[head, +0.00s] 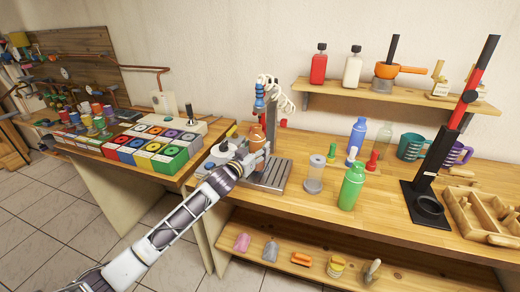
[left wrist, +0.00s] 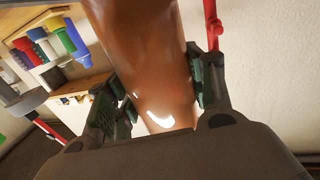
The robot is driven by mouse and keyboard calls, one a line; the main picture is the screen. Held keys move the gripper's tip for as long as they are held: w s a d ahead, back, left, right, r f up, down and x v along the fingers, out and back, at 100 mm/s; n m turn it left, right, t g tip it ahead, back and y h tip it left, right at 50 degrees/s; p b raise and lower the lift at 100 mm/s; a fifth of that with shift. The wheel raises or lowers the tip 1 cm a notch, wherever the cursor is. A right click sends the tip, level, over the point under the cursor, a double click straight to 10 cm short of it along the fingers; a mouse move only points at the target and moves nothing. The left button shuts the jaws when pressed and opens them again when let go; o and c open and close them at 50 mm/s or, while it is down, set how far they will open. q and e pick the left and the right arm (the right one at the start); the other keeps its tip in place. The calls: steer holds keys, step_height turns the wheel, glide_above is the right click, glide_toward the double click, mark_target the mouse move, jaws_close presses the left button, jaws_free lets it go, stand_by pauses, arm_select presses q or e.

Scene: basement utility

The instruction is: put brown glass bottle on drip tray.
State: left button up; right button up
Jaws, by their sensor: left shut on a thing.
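The brown glass bottle (head: 257,137) stands out as an orange-brown shape at the wooden bench's left end. In the left wrist view the brown bottle (left wrist: 150,60) fills the middle, between two dark green finger pads. My left gripper (head: 257,152) is shut on it and hides its lower part in the head view. The grey ribbed drip tray (head: 275,178) lies on the bench just right of and below the gripper in the picture. I cannot tell whether the bottle touches the tray. My right gripper is not in view.
A stand with a coiled white hose (head: 280,95) rises behind the bottle. Several coloured boxes (head: 155,145) sit on the left table. A shelf (head: 400,97) hangs above the bench.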

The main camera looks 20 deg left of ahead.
arm_select(q)
steer(key=shift+x, duration=1.1)
steer(key=shift+f, duration=0.7)
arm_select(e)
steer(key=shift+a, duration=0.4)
arm_select(q)
steer(key=shift+s+f, duration=0.1)
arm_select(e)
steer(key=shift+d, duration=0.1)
arm_select(q)
steer(key=o, duration=0.9)
steer(key=shift+f, duration=0.1)
steer(key=o, duration=0.4)
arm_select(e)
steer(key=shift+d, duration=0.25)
